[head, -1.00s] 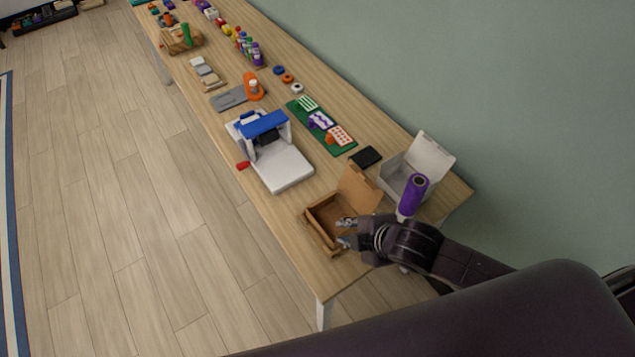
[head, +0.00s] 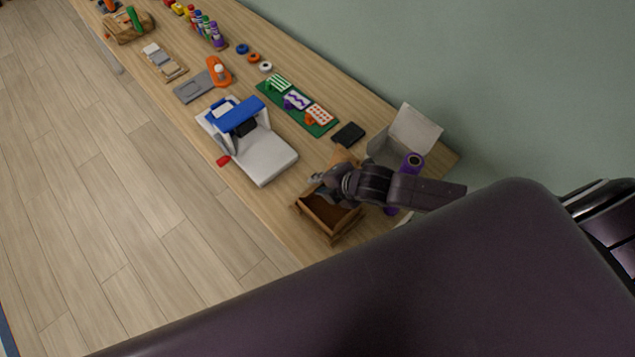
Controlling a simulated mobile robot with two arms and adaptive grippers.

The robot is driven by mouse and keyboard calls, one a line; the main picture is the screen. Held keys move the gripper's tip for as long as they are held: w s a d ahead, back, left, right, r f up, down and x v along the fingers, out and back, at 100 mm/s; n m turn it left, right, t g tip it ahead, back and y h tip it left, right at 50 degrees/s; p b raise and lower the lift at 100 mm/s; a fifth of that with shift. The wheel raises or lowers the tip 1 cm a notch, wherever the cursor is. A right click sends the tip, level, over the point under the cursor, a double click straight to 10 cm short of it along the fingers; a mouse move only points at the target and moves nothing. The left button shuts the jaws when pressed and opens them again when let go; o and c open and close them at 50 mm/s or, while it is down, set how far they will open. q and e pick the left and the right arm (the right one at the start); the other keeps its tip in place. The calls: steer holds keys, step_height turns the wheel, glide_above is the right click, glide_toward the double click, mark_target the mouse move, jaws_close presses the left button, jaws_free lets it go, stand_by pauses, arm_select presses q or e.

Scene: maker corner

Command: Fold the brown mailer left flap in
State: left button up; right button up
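The brown mailer (head: 330,217) stands open near the table's near end. Its inside shows as a dark brown hollow. Its lid stands up at the back, mostly hidden behind my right gripper (head: 318,186). My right gripper is over the mailer's back left part, at or just above its left wall. I cannot tell if it touches the left flap, and the flap's pose is hidden. The fingers are small and partly overlapped, so their opening is unclear. My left gripper is not in view.
A white open box (head: 413,132) and a purple roll (head: 411,162) stand right of the mailer. A black flat item (head: 348,134) lies behind it. A white and blue machine (head: 262,156) stands to the left. The wall runs along the right.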

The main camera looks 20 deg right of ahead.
steer(key=shift+f, duration=0.2)
steer(key=c, duration=0.3)
jaws_close()
